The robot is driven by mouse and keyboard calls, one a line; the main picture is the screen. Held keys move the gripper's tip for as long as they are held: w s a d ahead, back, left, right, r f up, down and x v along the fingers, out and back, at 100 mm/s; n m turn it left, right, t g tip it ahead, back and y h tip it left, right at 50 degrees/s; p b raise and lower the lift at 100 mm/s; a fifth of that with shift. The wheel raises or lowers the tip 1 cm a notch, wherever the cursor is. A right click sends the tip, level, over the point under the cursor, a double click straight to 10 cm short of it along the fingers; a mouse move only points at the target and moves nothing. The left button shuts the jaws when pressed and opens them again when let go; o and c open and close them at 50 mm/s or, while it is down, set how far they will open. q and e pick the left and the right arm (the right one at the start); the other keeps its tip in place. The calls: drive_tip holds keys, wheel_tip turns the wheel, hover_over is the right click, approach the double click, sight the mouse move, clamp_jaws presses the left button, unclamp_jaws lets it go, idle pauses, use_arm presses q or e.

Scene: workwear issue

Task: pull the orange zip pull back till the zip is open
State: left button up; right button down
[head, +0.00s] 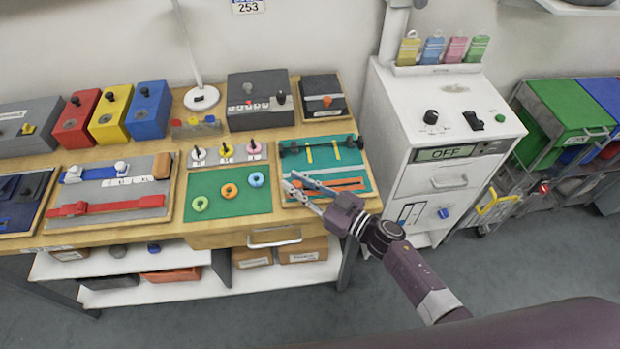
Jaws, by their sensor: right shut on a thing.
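A teal board (364,175) lies at the right end of the wooden table. An orange zip strip (345,184) runs across its lower part, with a grey strip above it. My right gripper (289,181) reaches in from the lower right, its fingers over the left part of the board. It is shut on the orange zip pull at the left end of the strip; the fingers hide the pull and part of the zip. How far the zip is open cannot be told. My left gripper is not in view.
A green mat with rings (229,191) lies just left of the board. Black clips with yellow straps (309,153) lie on the board's upper part. A white cabinet (443,114) stands close to the right. Coloured boxes (148,110) line the table's back.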

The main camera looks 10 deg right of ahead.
drive_tip(key=shift+s+a, duration=0.1)
drive_tip(key=shift+a, duration=0.1)
drive_tip(key=c, duration=1.8)
unclamp_jaws()
drive_tip(key=shift+a, duration=0.1)
drive_tip(key=shift+s+d+f, duration=0.1)
drive_tip(key=shift+s+d, duration=0.15)
drive_tip(key=shift+d, duration=0.25)
drive_tip(key=v, duration=1.1)
drive_tip(key=shift+a, duration=0.15)
